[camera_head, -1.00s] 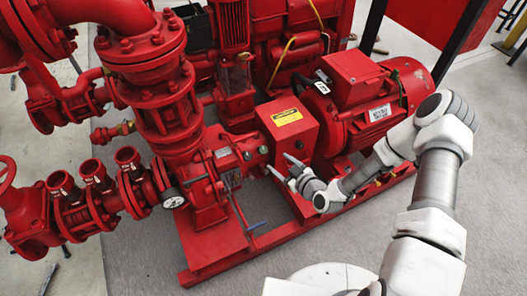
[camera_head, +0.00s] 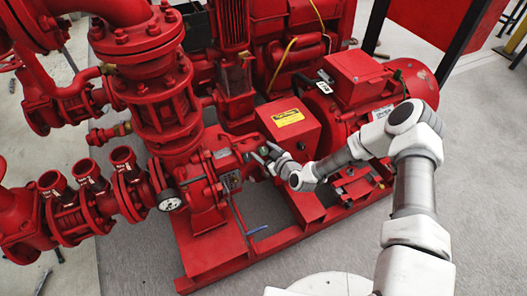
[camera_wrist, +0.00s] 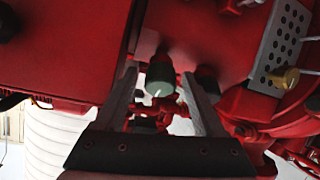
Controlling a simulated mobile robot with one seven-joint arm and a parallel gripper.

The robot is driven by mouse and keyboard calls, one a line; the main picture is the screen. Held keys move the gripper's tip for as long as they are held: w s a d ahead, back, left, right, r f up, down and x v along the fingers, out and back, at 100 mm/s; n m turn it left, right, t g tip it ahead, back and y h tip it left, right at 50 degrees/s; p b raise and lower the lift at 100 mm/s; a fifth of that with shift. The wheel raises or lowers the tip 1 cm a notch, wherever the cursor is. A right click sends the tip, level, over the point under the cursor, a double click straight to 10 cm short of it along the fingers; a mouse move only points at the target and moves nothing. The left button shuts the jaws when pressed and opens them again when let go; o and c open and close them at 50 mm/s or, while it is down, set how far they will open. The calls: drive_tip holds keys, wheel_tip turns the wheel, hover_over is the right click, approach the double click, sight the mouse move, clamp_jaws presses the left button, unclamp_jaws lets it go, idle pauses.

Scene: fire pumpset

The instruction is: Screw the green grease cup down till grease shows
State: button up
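The green grease cup (camera_wrist: 160,78) shows in the wrist view, a small dull-green cylinder with a pale end, under the red housing (camera_wrist: 215,35). My gripper (camera_wrist: 160,80) is open, with one finger on each side of the cup and a visible gap on both sides. I see no contact and no grease. In the head view my gripper (camera_head: 264,154) is at the red pump's bearing housing (camera_head: 226,160), left of the yellow-labelled guard.
A perforated plate (camera_wrist: 280,40) and a brass knob (camera_wrist: 285,80) are at the right. In the head view, the guard box (camera_head: 288,122) and motor (camera_head: 355,85) stand close to the arm. Grey floor is open in front.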

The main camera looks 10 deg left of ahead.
clamp_jaws()
drive_tip(key=shift+m, duration=0.4)
drive_tip(key=m+t+h, duration=0.1)
drive_tip(key=m, duration=0.2)
drive_tip(key=m+h, duration=0.1)
drive_tip(key=m, duration=0.1)
drive_tip(key=m+h+p, duration=0.1)
drive_tip(key=m, duration=0.1)
drive_tip(key=shift+r+m+t, duration=0.1)
drive_tip(key=shift+m+t, duration=0.3)
drive_tip(key=m+h+p, duration=0.1)
drive_tip(key=m, duration=0.2)
drive_tip(key=m+h+p, duration=0.1)
drive_tip(key=m, duration=0.2)
drive_tip(key=shift+h, duration=0.3)
drive_tip(key=shift+m, duration=0.3)
drive_tip(key=shift+o, duration=0.2)
unclamp_jaws()
